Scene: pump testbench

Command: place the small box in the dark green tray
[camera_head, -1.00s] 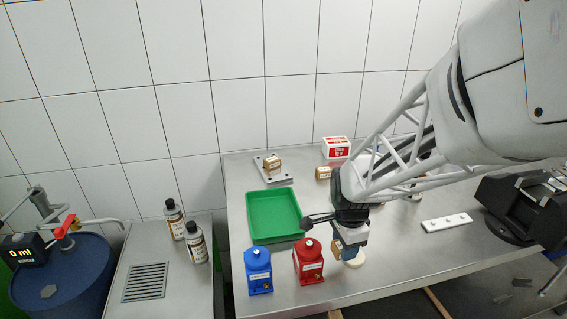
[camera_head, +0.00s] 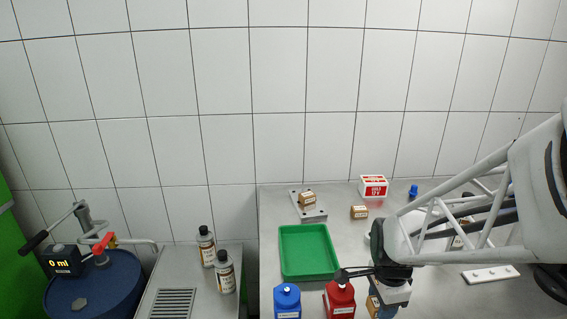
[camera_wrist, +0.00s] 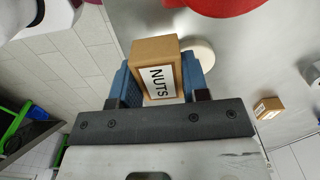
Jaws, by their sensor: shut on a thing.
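My gripper (camera_wrist: 160,85) is shut on a small brown cardboard box (camera_wrist: 155,50) with a white label reading "NUTS". The blue fingers press on its two sides. In the head view my gripper (camera_head: 388,298) is at the lower edge, just right of the red container, and the held box (camera_head: 373,304) shows only partly. The green tray (camera_head: 308,277) lies on the metal table, left of and farther back than my gripper. It looks empty.
A blue container (camera_head: 287,302) and a red container (camera_head: 340,301) stand in front of the tray. Another small box (camera_head: 307,199) sits on a grey plate, and one (camera_head: 359,212) lies on the table. A red-and-white box (camera_head: 373,186) stands behind.

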